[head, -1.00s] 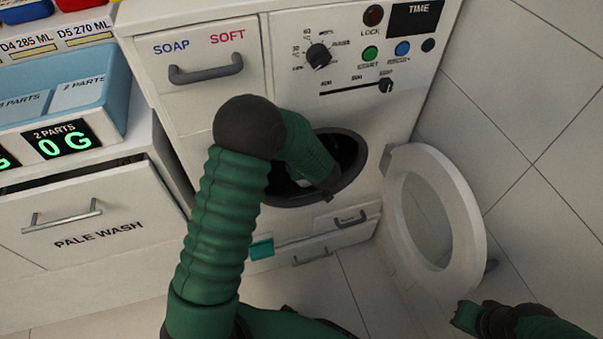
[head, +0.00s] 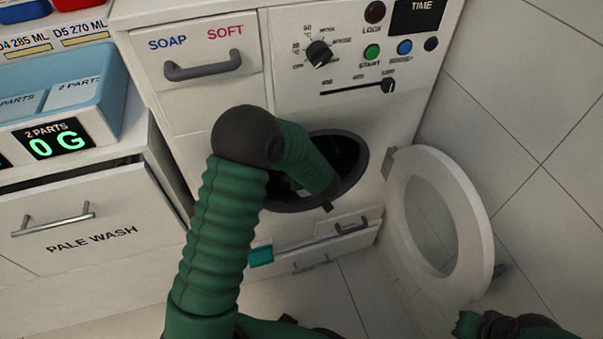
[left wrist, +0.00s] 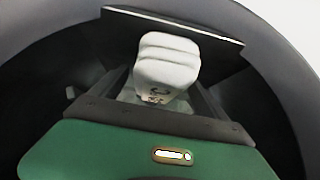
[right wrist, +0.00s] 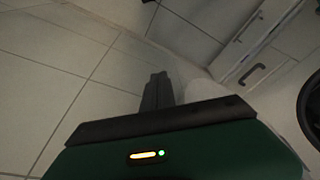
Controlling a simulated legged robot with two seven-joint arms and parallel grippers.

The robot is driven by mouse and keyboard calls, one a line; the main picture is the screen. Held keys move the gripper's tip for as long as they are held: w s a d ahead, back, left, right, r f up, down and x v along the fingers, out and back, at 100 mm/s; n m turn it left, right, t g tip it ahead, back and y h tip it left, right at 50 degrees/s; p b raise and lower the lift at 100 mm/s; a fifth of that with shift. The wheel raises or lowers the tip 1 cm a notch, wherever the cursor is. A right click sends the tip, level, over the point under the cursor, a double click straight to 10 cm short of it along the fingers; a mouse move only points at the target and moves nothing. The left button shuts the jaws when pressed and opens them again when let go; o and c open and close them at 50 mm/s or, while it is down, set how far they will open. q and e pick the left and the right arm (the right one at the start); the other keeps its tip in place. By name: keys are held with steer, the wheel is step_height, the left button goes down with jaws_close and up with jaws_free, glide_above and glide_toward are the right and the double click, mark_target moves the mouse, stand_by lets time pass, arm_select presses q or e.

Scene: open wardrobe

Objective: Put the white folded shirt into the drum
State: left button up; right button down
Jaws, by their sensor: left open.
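The white folded shirt (left wrist: 167,65) shows in the left wrist view between and beyond my left gripper's fingers, inside the dark drum (left wrist: 262,88). My left gripper (left wrist: 165,82) is open around or just behind the shirt; I cannot tell whether it touches it. In the head view my left arm reaches into the round drum opening (head: 350,150), and the gripper and shirt are mostly hidden there. My right gripper (right wrist: 157,92) has its fingers together with nothing between them, low beside the open door. The right hand also shows at the bottom right of the head view (head: 470,325).
The washer's round door (head: 480,225) hangs open at the right of the opening. A soap drawer (head: 203,70) is above left. The "PALE WASH" drawer (head: 85,225) and a blue tray (head: 70,90) stand at left. The tiled floor in front is mostly clear.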

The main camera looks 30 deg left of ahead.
arm_select(q)
steer(key=s+d+r+m+t+h+p, duration=0.1)
steer(key=s+d+r+m+h+p, duration=0.2)
steer(key=d+r, duration=0.4)
steer(key=s+d+r+m+t+h+p, duration=0.1)
steer(key=s+d+r+m+h+p, duration=0.15)
steer(key=s+d+r, duration=0.4)
steer(key=s+f+m+g+h, duration=0.1)
steer(key=s+m+g, duration=0.3)
steer(key=s, duration=0.8)
steer(key=shift+s+d+f+g, duration=0.25)
steer(key=shift+f+g, duration=0.15)
steer(key=shift+g, duration=0.2)
steer(key=shift+r, duration=0.1)
